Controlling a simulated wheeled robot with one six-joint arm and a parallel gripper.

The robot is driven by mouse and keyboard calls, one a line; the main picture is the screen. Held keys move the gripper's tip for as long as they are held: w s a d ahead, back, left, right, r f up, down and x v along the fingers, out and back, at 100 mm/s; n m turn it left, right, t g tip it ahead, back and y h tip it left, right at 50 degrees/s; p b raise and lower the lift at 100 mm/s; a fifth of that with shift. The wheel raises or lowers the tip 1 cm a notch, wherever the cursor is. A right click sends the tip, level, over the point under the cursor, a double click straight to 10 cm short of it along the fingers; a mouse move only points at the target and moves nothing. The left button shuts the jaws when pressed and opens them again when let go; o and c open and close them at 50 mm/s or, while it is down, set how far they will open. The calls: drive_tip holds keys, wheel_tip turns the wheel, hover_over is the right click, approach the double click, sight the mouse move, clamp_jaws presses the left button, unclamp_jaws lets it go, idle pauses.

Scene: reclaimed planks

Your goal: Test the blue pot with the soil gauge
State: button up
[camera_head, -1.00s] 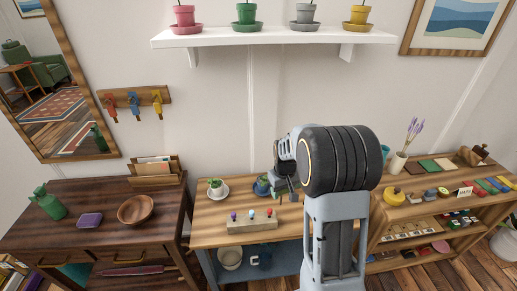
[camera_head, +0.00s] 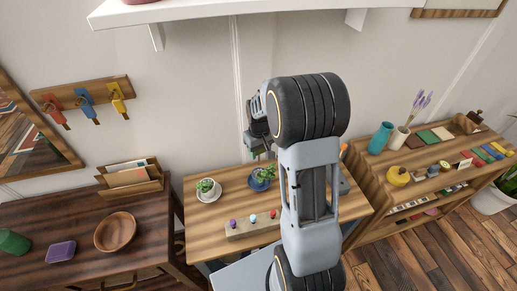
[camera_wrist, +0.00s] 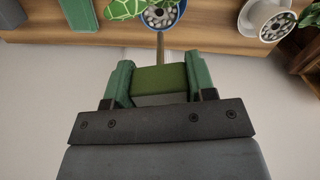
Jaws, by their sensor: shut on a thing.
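The blue pot (camera_head: 263,184) stands on the small wooden table with a green plant in it. In the wrist view its blue rim (camera_wrist: 181,16) and pale pebbly fill show at the top edge, partly cut off. My gripper (camera_wrist: 160,78) is shut on the soil gauge, a green block (camera_wrist: 160,79) with a thin metal probe (camera_wrist: 160,45). The probe points at the blue pot and its end overlaps the pot's near side in the picture. I cannot tell whether it touches or enters the fill. In the head view my arm hides the gauge.
A white pot (camera_head: 208,191) with a plant stands left of the blue pot. A wooden block (camera_head: 250,229) with coloured knobs lies in front. A dark desk (camera_head: 70,222) is at left, a shelf unit (camera_head: 370,181) at right, and a white wall shelf (camera_head: 200,13) above.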

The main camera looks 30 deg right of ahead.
drive_tip(key=shift+f+b, duration=1.4)
drive_tip(key=shift+f, duration=0.4)
drive_tip(key=shift+f+b, duration=2.3)
drive_tip(key=shift+f, duration=0.85)
drive_tip(key=o, duration=1)
drive_tip(key=shift+o, duration=0.2)
drive_tip(key=shift+r, duration=0.1)
wheel_tip(320, 180, up, 14)
drive_tip(key=shift+f, duration=0.15)
drive_tip(key=shift+p, duration=0.3)
